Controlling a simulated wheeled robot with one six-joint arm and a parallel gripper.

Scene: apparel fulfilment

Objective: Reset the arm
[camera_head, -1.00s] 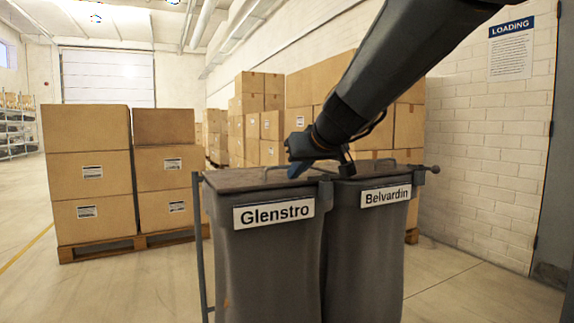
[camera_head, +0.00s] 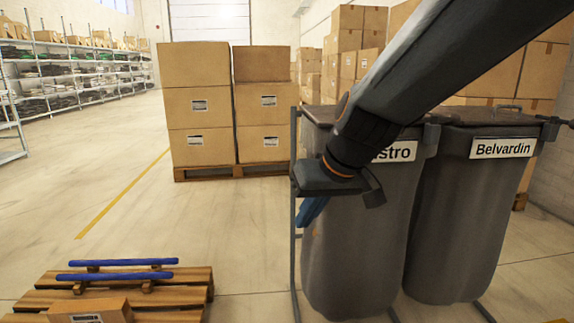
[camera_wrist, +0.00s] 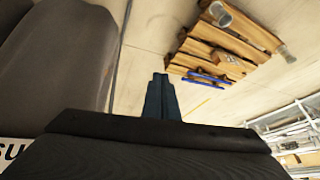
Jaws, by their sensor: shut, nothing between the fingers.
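My gripper (camera_head: 311,210) hangs in front of the left grey bin (camera_head: 345,250) in the head view, at the lower end of my dark arm. Its blue fingers are together and empty, pointing down. In the wrist view the closed fingers (camera_wrist: 160,92) point out over the floor, with the grey bin at the left. My arm crosses the bin's label, so only "stro" shows.
The right bin (camera_head: 470,220) is labelled Belvardin. A wooden pallet (camera_head: 190,278) with blue bars and a carton stands at lower left. Stacked cartons (camera_head: 200,100) stand behind, and loaded shelves (camera_head: 75,65) stand far left. Open floor lies between.

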